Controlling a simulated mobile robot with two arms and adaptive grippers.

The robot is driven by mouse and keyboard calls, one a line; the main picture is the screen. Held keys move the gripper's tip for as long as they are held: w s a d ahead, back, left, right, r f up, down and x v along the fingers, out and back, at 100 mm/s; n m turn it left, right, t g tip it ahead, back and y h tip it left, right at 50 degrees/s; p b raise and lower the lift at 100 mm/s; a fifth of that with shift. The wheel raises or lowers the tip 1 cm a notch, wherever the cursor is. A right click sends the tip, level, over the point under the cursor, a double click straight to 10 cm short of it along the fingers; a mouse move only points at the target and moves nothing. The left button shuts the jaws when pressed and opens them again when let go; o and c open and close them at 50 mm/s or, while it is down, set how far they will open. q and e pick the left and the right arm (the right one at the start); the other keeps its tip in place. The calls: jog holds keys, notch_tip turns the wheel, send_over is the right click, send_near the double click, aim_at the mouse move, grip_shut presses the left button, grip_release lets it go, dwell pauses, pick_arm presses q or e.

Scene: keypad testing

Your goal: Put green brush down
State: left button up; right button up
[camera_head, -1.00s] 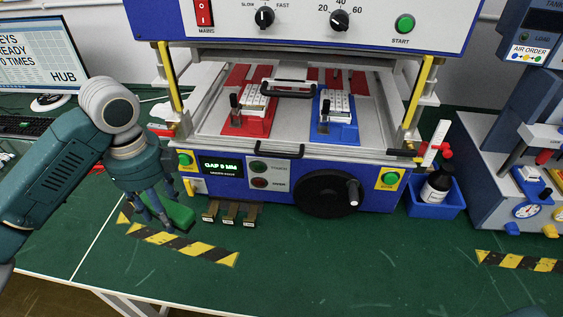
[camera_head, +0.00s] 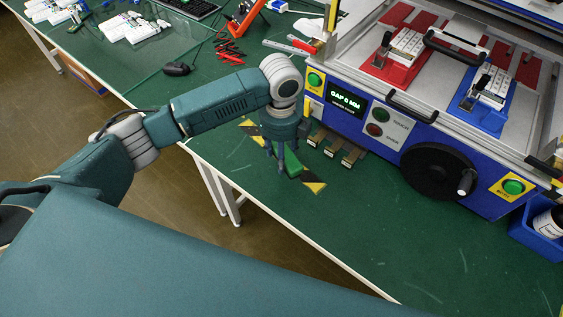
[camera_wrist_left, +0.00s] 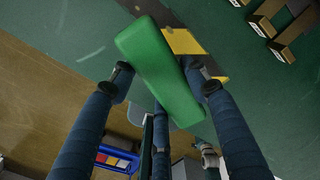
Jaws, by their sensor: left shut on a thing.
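The green brush (camera_head: 292,163) is at the table's near edge, beside the front left corner of the blue testing machine, over the yellow-black striped tape (camera_head: 314,187). My left gripper (camera_head: 279,158) points down and is shut on the brush. In the left wrist view the green block of the brush (camera_wrist_left: 158,68) lies between my fingers, partly across the tape (camera_wrist_left: 184,41). I cannot tell whether its underside touches the table. My right gripper is not in view.
The green table (camera_head: 330,222) is clear in front.

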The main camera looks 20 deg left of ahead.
pick_arm(q)
jog(key=shift+f, duration=2.5)
jog(key=shift+f, duration=0.15)
jog(key=o, duration=1.2)
notch_tip(320, 180, up, 12)
jog(key=shift+r+b, duration=0.2)
jog(key=shift+b, duration=0.1)
